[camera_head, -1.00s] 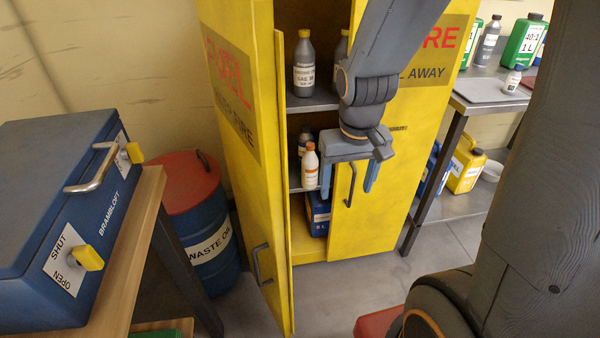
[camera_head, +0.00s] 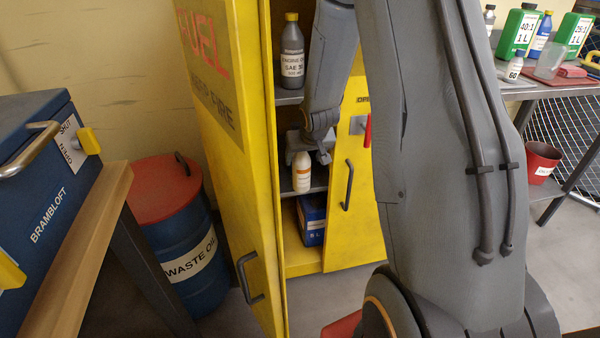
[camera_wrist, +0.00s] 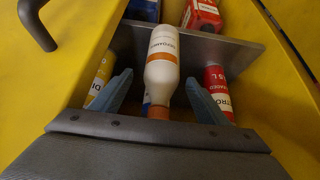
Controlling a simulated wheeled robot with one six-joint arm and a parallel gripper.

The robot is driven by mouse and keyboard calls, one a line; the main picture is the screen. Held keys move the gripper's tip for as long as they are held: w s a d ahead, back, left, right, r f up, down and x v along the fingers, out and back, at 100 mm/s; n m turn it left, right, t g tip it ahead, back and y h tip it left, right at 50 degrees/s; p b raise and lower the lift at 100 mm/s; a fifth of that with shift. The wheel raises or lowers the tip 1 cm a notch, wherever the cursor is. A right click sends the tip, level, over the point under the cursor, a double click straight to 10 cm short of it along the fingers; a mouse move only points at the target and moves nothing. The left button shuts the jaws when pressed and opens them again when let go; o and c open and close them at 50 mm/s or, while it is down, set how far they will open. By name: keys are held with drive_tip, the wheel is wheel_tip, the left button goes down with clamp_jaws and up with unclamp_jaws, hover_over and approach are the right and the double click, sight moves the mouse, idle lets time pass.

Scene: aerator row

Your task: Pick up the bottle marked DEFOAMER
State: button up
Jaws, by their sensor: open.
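The white bottle (camera_head: 301,178) with an orange cap stands upright on the middle shelf of the yellow cabinet. In the wrist view the bottle (camera_wrist: 162,62) appears upside down, with a label that seems to read DEFOAMER. My gripper (camera_wrist: 157,88) is open, with one blue finger on each side of the bottle's upper part and a gap to each. In the head view my gripper (camera_head: 312,148) is at the cabinet opening by the bottle's cap, its fingers mostly hidden.
The open yellow door (camera_head: 228,130) stands close left of my arm. A grey engine oil bottle (camera_head: 292,55) is on the shelf above. A blue box (camera_head: 311,220) sits below. In the wrist view, yellow (camera_wrist: 101,75) and red (camera_wrist: 217,85) containers are beyond the fingers.

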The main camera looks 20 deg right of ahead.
drive_tip(key=x, duration=0.4)
drive_tip(key=shift+w+a+b, duration=0.1)
drive_tip(key=shift+w+b, duration=0.05)
drive_tip(key=shift+b, duration=0.2)
drive_tip(key=shift+c, duration=0.5)
drive_tip(key=shift+r, duration=0.1)
drive_tip(key=c, duration=1.4)
